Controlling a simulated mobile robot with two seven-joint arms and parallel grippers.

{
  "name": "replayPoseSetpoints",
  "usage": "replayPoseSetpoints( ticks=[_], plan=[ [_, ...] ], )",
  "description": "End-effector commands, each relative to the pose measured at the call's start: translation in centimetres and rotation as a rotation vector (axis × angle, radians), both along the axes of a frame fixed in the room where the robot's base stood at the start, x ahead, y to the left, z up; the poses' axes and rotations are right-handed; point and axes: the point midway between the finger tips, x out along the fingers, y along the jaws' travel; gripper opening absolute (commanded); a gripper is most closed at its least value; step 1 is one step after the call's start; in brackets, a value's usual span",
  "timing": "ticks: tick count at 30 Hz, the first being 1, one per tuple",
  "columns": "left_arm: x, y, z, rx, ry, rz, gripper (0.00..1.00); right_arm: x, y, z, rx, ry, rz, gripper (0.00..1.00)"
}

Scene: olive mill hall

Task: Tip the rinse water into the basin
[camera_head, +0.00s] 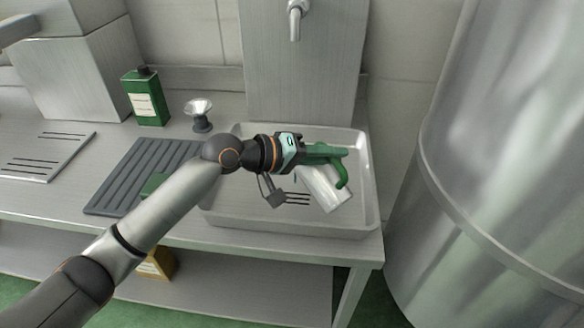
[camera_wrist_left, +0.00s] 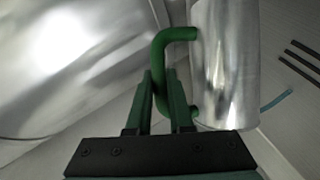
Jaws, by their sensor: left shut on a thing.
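My left gripper (camera_head: 322,152) is shut on the green handle of a metal jug (camera_head: 327,188) and holds it above the basin (camera_head: 368,215). The jug is tilted in the head view, its body slanting toward the lower right. In the left wrist view the fingers (camera_wrist_left: 160,98) close on the green handle (camera_wrist_left: 168,40) beside the shiny jug body (camera_wrist_left: 225,65). The jug's inside is hidden, and I see no stream of water. The basin is a shallow grey tray with dark slots in its floor. My right gripper is not in view.
A tap (camera_head: 295,22) hangs above the basin. Left of it are a dark ribbed mat (camera_head: 120,185), a green bottle (camera_head: 146,97) and a small metal bowl on a dark foot (camera_head: 199,112). A large metal tank (camera_head: 500,150) stands close on the right.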

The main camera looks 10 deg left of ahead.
Motion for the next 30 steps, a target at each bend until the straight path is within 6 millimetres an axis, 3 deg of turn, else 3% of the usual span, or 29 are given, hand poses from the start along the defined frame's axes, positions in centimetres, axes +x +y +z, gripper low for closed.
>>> replayPoseSetpoints(
  ticks=[30],
  plan=[
    [1.0, 1.0, 1.3, -0.099, 0.093, 0.001, 0.00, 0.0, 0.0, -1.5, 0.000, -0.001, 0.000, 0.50]
  ],
)
